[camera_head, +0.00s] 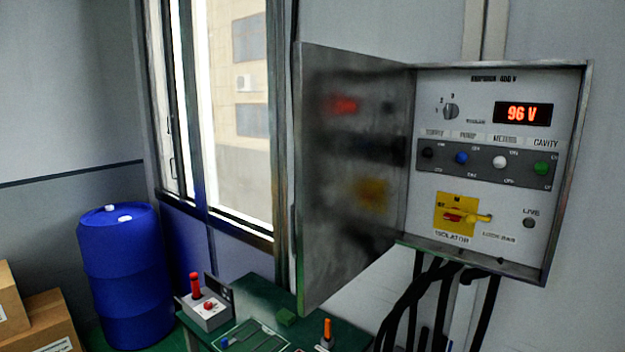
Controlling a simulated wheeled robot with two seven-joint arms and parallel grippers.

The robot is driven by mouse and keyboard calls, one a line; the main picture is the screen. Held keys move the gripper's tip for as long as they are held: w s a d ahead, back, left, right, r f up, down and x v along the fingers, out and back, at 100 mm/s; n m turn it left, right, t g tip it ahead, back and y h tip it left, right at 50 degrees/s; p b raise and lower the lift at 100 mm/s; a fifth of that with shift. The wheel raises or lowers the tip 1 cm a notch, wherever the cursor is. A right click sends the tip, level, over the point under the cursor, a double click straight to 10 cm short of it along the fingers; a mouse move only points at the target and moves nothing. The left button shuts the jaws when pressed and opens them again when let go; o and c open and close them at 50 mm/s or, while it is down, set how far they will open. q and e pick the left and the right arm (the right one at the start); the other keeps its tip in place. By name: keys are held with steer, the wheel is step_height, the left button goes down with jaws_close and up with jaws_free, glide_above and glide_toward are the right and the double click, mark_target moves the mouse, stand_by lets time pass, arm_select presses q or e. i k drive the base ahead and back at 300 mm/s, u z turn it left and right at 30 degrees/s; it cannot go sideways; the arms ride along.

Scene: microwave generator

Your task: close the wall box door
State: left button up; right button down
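The wall box (568,160) is a grey metal box on the wall at the right of the head view. Its door (352,170) is hinged on the left side and stands wide open, swung out to the left. The door's inner face is shiny and mirrors the panel blurrily. Inside, the panel shows a red 96 V display (522,114), a knob (450,111), a row of coloured buttons and a yellow isolator (456,214) with a red and yellow handle. Neither of my grippers is in view.
Below the door, a green table (257,297) bears a small box with a red-topped lever (206,308) and an orange-handled item (327,335). Black cables (410,300) hang under the wall box. A blue drum (127,280) and cardboard boxes (40,325) stand left.

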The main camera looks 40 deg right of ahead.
mark_target(349, 107)
steer(key=i, duration=1.65)
steer(key=z, duration=2.95)
steer(key=k, duration=0.5)
steer(key=u, duration=0.1)
